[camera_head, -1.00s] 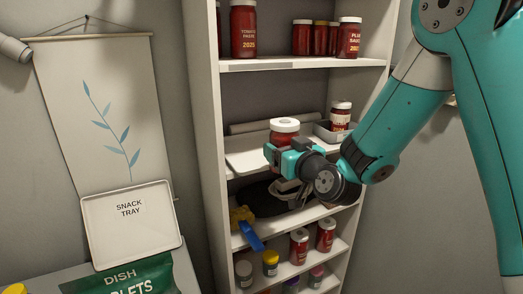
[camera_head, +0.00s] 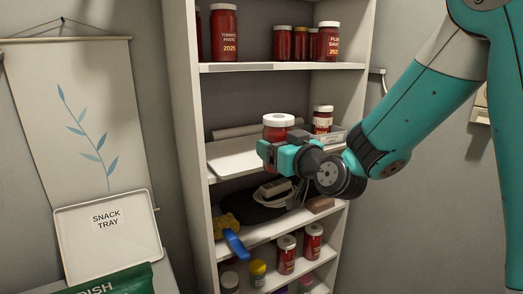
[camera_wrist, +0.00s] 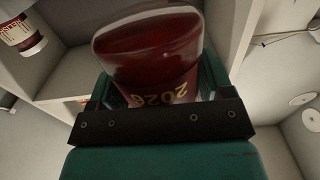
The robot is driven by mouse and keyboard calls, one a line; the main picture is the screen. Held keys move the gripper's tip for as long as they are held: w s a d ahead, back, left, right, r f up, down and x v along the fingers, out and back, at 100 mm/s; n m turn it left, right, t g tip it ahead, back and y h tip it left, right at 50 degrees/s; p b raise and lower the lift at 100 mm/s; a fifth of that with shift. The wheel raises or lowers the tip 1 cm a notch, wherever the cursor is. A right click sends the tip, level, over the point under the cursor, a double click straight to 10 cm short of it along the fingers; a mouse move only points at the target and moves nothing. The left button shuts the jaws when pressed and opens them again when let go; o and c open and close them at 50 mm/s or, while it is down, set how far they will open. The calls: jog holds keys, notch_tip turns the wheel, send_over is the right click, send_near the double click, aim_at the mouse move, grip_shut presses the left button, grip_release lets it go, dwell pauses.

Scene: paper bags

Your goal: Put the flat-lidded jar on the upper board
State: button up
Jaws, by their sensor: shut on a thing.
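A jar of red contents with a flat white lid (camera_head: 278,121) is held upright between the fingers of my gripper (camera_head: 274,152), at the height of the middle shelf. The wrist view shows the jar (camera_wrist: 155,55) close up, with "2026" upside down on it and the gripper (camera_wrist: 160,100) shut around it. The jar's lower part is mostly hidden by the fingers in the head view. The upper shelf board (camera_head: 290,67) is above my gripper and carries several red jars. Whether the held jar touches anything below cannot be told.
On the middle shelf are a white board (camera_head: 228,160) and a small labelled jar (camera_head: 322,119) at the right. Red jars (camera_head: 223,32) stand left and right on the upper board, with a gap between. A yellow-and-blue item (camera_head: 233,238) sticks out below.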

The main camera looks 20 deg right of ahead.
aim_at(287, 117)
jog(key=w+d+r, duration=0.2)
jog(key=r, duration=0.1)
jog(key=w+d+r, duration=0.1)
jog(key=r, duration=0.1)
jog(key=shift+w+d+r, duration=0.25)
jog(key=shift+w, duration=0.15)
jog(key=s+d+r+n+g+y+b, duration=0.1)
jog(key=s+d+r+n+y, duration=0.15)
jog(key=d+r, duration=0.55)
jog(key=s+d+r+n+g+y, duration=0.1)
jog(key=d+r+y, duration=0.25)
jog(key=r, duration=0.85)
jog(key=shift+h, duration=0.5)
jog(key=w+a+p, duration=0.1)
jog(key=w+p, duration=0.4)
jog(key=w, duration=0.1)
jog(key=w+a+p, duration=0.1)
jog(key=w+p, duration=0.4)
jog(key=w, duration=0.2)
jog(key=w+a+f+p, duration=0.1)
jog(key=w+p, duration=0.4)
jog(key=w, duration=0.1)
jog(key=shift+w+a, duration=0.25)
jog(key=shift+w, duration=0.05)
jog(key=shift+f+b, duration=0.8)
jog(key=shift+b, duration=0.25)
jog(key=o, duration=0.4)
